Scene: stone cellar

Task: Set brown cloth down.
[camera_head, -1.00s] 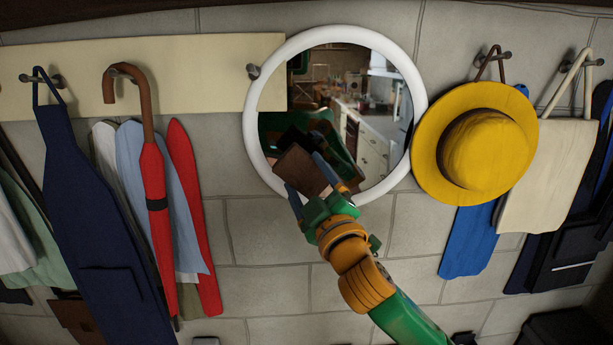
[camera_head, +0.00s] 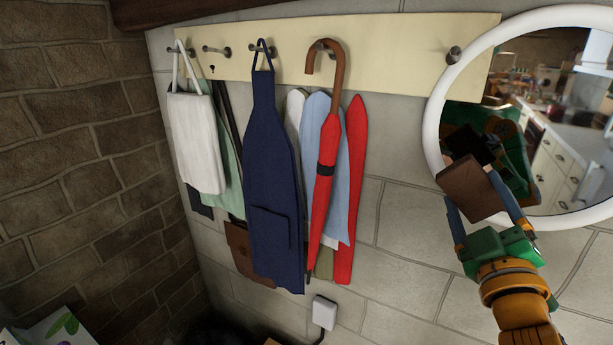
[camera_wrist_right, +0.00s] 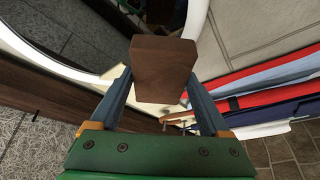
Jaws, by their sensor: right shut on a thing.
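My right gripper (camera_head: 483,200) is at the right of the head view, in front of the round mirror. It is shut on the brown cloth (camera_head: 468,187), which looks like a stiff, flat-faced brown block. In the right wrist view the brown cloth (camera_wrist_right: 163,66) sits between the two blue fingers of the gripper (camera_wrist_right: 160,88), sticking out past their tips. It is held up in the air, apart from the wall as far as I can tell. My left gripper is not in view.
The white-rimmed mirror (camera_head: 434,122) is close behind the gripper. A cream rail (camera_head: 400,45) holds pegs with a white bag (camera_head: 195,145), a navy apron (camera_head: 272,165) and a red umbrella (camera_head: 324,185). A brick wall (camera_head: 80,150) stands left.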

